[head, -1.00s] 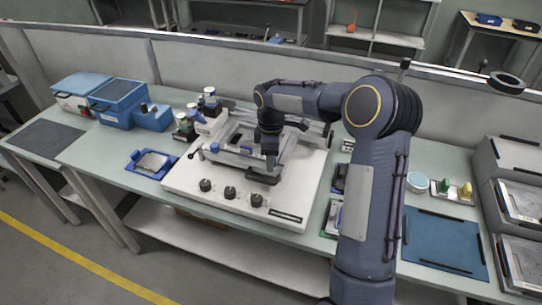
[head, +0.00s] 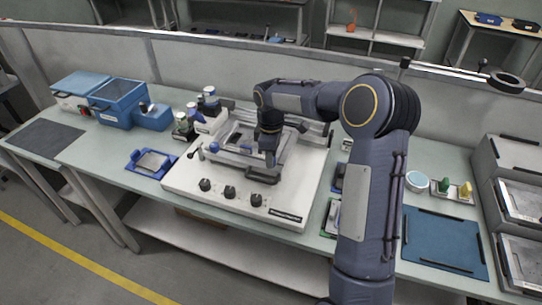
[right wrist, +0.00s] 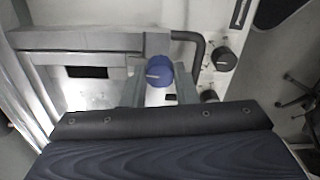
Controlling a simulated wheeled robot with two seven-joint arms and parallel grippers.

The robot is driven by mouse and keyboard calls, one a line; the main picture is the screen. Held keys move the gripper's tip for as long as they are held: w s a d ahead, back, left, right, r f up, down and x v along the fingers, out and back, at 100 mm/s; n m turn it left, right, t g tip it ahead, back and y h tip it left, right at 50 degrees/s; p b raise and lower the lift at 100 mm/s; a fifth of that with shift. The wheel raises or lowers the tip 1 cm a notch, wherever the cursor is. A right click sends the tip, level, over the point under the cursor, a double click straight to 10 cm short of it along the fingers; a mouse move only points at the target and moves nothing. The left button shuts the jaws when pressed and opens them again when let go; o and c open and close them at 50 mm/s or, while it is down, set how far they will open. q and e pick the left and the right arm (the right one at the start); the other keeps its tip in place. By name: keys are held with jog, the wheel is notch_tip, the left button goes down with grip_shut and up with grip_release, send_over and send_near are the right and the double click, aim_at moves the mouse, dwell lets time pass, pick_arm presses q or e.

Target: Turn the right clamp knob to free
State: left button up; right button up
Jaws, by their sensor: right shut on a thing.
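The right clamp knob (right wrist: 159,71) is blue with a pale mark on its top. In the right wrist view it sits between the two fingers of my right gripper (right wrist: 159,88), which is shut on it. In the head view my right gripper (head: 269,158) points down at the right side of the grey clamp frame (head: 231,157), and hides this knob. Another blue knob (head: 215,147) shows at the left of the frame. My left gripper is not in view.
The frame stands on a white base (head: 185,187) with several black knobs (head: 230,192) along its front. Small bottles (head: 210,97) stand behind at the left. A blue tray (head: 152,162) lies left of the base. A blue mat (head: 445,240) lies at the right.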

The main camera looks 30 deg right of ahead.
jog(key=m, duration=1.3)
jog(key=shift+m, duration=1.8)
jog(key=o, duration=1)
jog(key=shift+r, duration=0.1)
